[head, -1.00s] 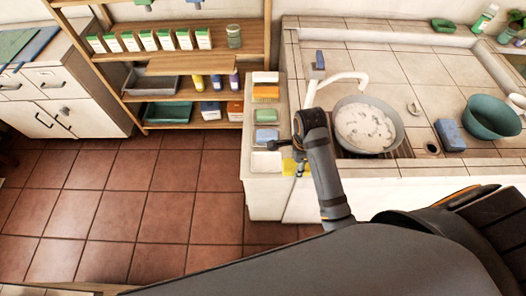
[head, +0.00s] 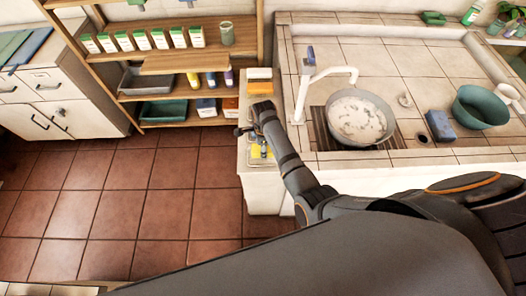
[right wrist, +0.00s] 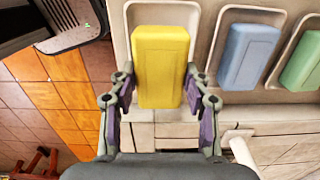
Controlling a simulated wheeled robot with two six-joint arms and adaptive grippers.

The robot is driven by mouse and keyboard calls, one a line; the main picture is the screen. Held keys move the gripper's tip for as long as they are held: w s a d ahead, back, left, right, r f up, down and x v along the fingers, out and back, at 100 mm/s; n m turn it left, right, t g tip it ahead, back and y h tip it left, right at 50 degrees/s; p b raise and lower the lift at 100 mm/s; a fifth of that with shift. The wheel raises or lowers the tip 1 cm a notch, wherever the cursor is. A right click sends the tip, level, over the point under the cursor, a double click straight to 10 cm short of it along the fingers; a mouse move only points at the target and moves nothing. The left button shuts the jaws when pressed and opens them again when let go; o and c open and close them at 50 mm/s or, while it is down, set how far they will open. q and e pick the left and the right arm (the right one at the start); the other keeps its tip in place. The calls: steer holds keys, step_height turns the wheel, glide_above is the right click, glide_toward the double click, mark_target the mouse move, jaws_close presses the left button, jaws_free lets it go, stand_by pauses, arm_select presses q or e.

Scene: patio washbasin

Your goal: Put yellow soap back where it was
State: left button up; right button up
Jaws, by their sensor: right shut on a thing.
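The yellow soap (right wrist: 160,65) is a rounded block between the two fingers of my right gripper (right wrist: 159,92), which is shut on it. In the right wrist view the soap lies over a white dish (right wrist: 160,14), within its outline from above. I cannot tell whether it touches the dish floor. A blue soap (right wrist: 248,55) and a green soap (right wrist: 303,60) lie in neighbouring dishes. My left gripper is not in view.
A white soap (head: 259,73) and an orange soap (head: 260,88) lie farther along the ledge. The faucet (head: 320,72) and a pan (head: 358,118) stand to the right, with a blue sponge (head: 440,126) and green bowl (head: 482,107). A shelf (head: 190,62) rises behind left.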

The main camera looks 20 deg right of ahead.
steer(key=f, duration=0.3)
steer(key=shift+w+a+f, duration=0.1)
steer(key=shift+w+f, duration=0.1)
steer(key=shift+f, duration=0.05)
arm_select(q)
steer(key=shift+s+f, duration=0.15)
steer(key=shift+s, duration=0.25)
arm_select(e)
steer(key=shift+f, duration=0.15)
steer(key=o, duration=1.3)
steer(key=shift+c, duration=0.2)
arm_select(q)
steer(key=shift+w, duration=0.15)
arm_select(e)
step_height(320, 180, up, 10)
steer(key=p, duration=1)
steer(key=shift+s, duration=0.1)
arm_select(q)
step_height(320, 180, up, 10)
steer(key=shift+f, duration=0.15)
arm_select(e)
steer(key=shift+r, duration=1.15)
